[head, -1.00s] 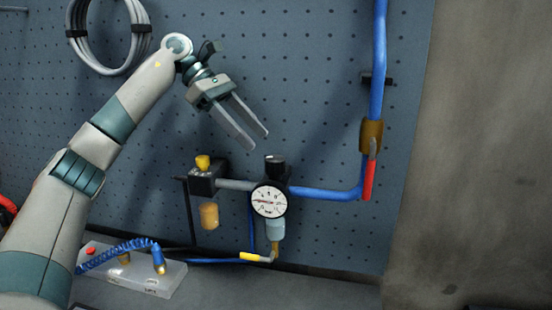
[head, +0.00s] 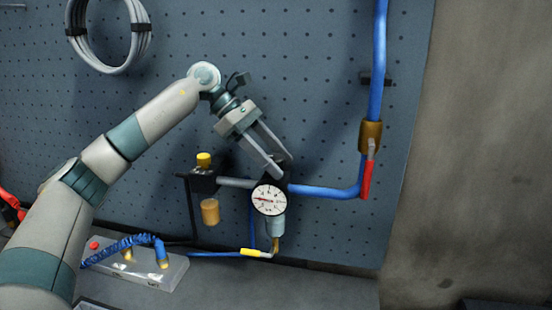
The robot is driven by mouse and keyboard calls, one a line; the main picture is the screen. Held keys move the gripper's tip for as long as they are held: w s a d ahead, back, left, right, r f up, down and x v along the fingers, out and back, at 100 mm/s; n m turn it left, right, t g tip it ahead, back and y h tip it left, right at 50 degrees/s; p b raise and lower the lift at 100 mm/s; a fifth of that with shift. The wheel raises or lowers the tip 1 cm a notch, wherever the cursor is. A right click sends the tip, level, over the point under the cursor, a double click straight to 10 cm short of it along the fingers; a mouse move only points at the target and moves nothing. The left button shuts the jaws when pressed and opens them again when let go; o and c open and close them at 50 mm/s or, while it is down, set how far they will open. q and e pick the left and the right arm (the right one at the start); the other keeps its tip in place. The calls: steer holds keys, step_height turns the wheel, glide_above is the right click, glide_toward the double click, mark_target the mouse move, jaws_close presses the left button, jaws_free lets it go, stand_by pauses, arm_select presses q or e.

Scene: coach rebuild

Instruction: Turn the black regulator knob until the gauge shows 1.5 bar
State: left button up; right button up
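The black regulator knob (head: 278,161) is on top of the regulator, above the gauge, and my fingers hide most of it. My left gripper (head: 284,167) comes down from the upper left with its two fingers apart. Its fingertips are at the knob, seemingly one on either side. I cannot tell if they touch it. The round white gauge (head: 269,199) faces me below the fingertips. Its needle lies roughly level, but the figures are too small to read. My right gripper is not in view.
A blue pipe (head: 325,192) runs right from the regulator to a valve with a red lever (head: 368,178). A black block with a yellow cap (head: 204,160) and an amber bowl (head: 210,211) sits to the left. A grey box with a coiled blue hose (head: 125,243) lies below.

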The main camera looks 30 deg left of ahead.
arm_select(q)
steer(key=c, duration=0.9)
steer(key=shift+o, duration=0.3)
steer(key=shift+f+b, duration=0.1)
steer(key=shift+b, duration=0.25)
steer(key=n+t+b, duration=0.1)
steer(key=b, duration=0.1)
steer(key=n+t+b, duration=0.1)
steer(key=shift+f+n+y+b, duration=0.15)
steer(key=shift+n+y+b, duration=0.15)
steer(key=shift+y+b, duration=0.1)
steer(key=shift+r+n+t+y+b, duration=0.25)
steer(key=shift+n+t+y+b, duration=0.15)
steer(key=shift+n+t+b, duration=0.5)
steer(key=shift+w, duration=0.1)
steer(key=o, duration=1)
